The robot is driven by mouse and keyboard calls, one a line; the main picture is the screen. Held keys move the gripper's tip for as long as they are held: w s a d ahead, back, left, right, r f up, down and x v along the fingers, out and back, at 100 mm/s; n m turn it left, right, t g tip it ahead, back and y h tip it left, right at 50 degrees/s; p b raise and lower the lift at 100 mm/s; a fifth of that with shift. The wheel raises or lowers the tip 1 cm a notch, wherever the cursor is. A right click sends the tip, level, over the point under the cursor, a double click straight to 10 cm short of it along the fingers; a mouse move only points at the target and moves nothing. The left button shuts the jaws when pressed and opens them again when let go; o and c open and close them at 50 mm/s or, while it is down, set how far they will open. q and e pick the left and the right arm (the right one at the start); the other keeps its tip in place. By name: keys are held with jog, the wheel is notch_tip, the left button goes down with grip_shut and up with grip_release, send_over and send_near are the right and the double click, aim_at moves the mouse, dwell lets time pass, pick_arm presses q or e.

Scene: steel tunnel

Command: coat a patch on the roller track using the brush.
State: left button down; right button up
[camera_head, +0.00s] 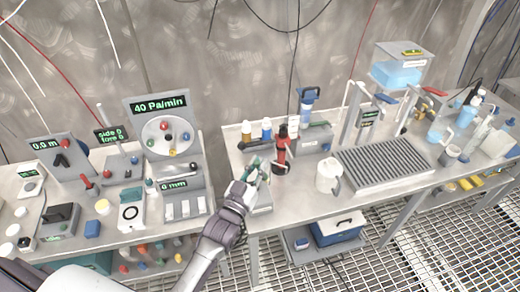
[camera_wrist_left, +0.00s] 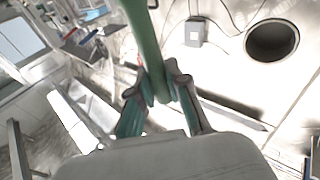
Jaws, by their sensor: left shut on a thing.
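My left gripper (camera_head: 250,174) reaches over the front left part of the right-hand bench. In the left wrist view its fingers (camera_wrist_left: 160,84) are closed on a green handle (camera_wrist_left: 146,42), which runs up out of the picture. This handle may be the brush; no bristles can be made out. In the head view the held thing is small and partly hidden by the fingers. A grey ribbed bed (camera_head: 384,161), which may be the roller track, lies on the bench to the right, apart from my gripper. My right gripper is not in view.
A red and black bottle-like tool (camera_head: 281,153) stands just right of my gripper, with a white jug (camera_head: 328,176) further right. Small bottles (camera_head: 256,131) stand behind. A left-hand bench holds a dial panel (camera_head: 166,137). A gap separates the benches. Grating covers the floor.

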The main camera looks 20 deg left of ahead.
pick_arm(q)
jog(key=shift+s+f, duration=0.15)
notch_tip(320, 180, down, 5)
jog(key=b, duration=0.4)
jog(key=shift+r+b, duration=0.2)
jog(key=shift+b, duration=0.1)
